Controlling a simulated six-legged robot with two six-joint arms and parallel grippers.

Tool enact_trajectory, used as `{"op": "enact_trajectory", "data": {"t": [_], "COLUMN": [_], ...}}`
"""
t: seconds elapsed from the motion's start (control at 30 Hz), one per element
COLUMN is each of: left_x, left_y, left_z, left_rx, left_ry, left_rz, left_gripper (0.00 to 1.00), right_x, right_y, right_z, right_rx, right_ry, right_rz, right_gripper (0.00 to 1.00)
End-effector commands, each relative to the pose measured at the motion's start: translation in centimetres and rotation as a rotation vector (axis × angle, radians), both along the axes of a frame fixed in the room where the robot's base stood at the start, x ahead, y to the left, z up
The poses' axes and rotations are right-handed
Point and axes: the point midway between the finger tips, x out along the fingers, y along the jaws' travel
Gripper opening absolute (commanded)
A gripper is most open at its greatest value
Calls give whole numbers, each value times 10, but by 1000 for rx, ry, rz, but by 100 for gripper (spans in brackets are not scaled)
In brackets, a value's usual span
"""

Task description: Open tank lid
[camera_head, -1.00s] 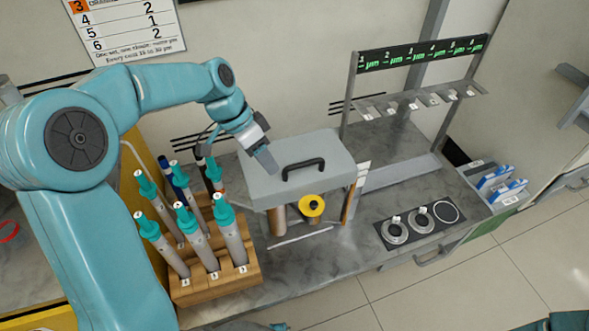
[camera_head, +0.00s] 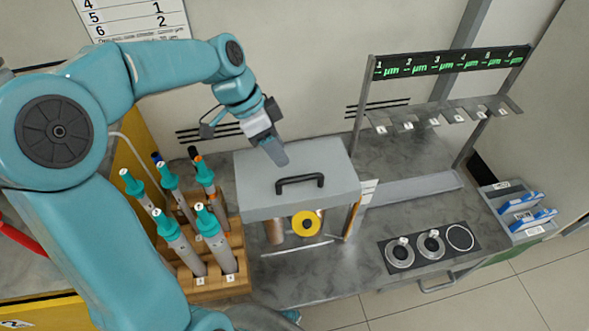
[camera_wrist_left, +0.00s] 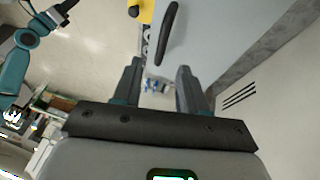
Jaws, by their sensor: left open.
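The grey tank lid (camera_head: 325,160) lies flat and shut on top of the tank, with a black bar handle (camera_head: 300,182) near its front edge. The lid also shows in the left wrist view (camera_wrist_left: 212,30), with the handle (camera_wrist_left: 167,33) beyond the fingers. My left gripper (camera_head: 276,153) is above the lid, behind and left of the handle, apart from it. In the left wrist view its two fingers (camera_wrist_left: 155,82) are spread with nothing between them.
A wooden rack (camera_head: 222,283) with several teal-capped rods stands left of the tank. A yellow round part (camera_head: 306,224) sits under the lid's front. A rack with a numbered display (camera_head: 450,62) and a black plate with rings (camera_head: 430,246) are to the right.

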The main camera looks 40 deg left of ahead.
Motion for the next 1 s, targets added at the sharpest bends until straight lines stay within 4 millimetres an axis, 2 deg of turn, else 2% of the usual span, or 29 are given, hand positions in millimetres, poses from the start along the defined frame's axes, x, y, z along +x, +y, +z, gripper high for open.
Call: {"op": "enact_trajectory", "data": {"t": [0.03, 0.1, 0.33, 0.5, 0.77, 0.8, 0.9, 1.0], "left_x": [2, 5, 15, 19, 20, 20, 20, 20], "left_y": [-5, -12, -26, -30, -31, -31, -30, -30], "left_z": [-14, -28, -61, -70, -71, -71, -71, -71], "left_rx": [-3, -2, -1, -1, -1, -1, -1, 0], "left_ry": [5, 5, 2, 0, 0, 0, 0, 0], "left_rz": [-3, -3, -2, -1, -1, -1, -1, -1], "left_gripper": [42, 42, 42, 42, 42, 29, 0, 0], "right_x": [0, 0, 0, 0, 0, 0, 0, 0], "right_y": [0, 0, 0, 0, 0, 0, 0, 0], "right_z": [-3, -5, -9, -10, -9, -9, -9, -9], "right_rx": [0, 0, 0, 0, 0, 0, 0, 0], "right_ry": [0, -1, -1, -1, -1, -1, -1, -1], "right_rz": [1, 1, 1, 1, 1, 1, 1, 1], "right_gripper": [0, 0, 0, 0, 0, 0, 0, 0]}}
